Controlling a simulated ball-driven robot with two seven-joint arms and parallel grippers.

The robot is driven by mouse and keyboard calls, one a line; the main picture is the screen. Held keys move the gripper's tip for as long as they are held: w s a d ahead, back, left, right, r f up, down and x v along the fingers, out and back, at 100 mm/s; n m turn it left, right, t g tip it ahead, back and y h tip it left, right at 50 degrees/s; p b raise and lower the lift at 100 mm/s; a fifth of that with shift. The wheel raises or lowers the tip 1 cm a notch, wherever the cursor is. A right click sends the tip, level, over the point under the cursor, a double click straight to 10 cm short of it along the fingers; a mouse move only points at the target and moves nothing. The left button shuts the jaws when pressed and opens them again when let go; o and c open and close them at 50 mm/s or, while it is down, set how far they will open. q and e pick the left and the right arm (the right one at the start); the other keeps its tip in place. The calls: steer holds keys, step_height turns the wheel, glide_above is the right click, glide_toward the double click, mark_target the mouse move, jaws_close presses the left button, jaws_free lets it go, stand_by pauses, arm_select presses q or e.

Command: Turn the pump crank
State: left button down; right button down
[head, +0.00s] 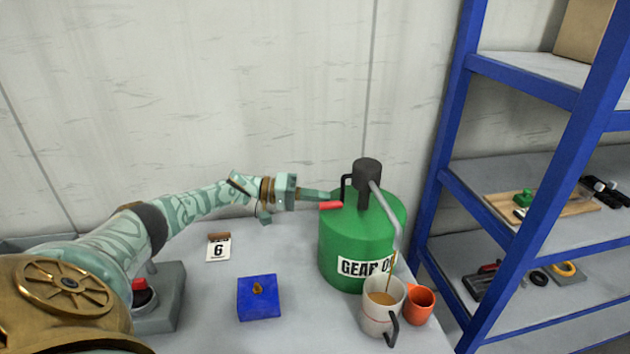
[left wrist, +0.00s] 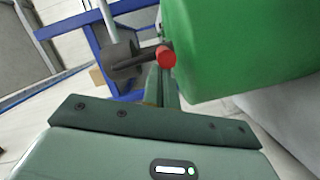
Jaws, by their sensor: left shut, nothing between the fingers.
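A green gear oil drum (head: 345,240) stands on the table with a dark pump head (head: 367,176) on top. A grey spout (head: 385,210) slopes down from it over a white mug (head: 377,313) holding brown liquid, and a thin brown stream shows at the spout's end. The black crank (head: 345,187) ends in a red handle (head: 331,205), at the drum's left side. My left gripper (head: 326,195) is shut and empty, its tip close by the handle. In the left wrist view, the red handle (left wrist: 166,57) appears just beyond the fingers (left wrist: 168,92); I cannot tell whether they touch.
An orange cup (head: 420,304) stands right of the mug. A blue-framed shelf (head: 452,130) rises at the right.

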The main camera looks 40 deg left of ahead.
arm_select(q)
steer(key=shift+s+d+f+n+h+p, duration=0.1)
steer(key=shift+s+d+n+h+p, duration=0.15)
steer(key=shift+n+p, duration=0.25)
steer(key=shift+s+d+f+n+h+p, duration=0.1)
steer(key=shift+s+d+n+h+p, duration=0.1)
steer(key=shift+d+n+p, duration=0.3)
steer(key=shift+a, duration=0.15)
steer(key=b+v, duration=0.4)
steer(key=v, duration=1.2)
steer(key=shift+s, duration=0.15)
steer(key=c, duration=2.1)
jaws_free()
steer(key=shift+a+r, duration=0.1)
steer(key=shift+c, duration=0.2)
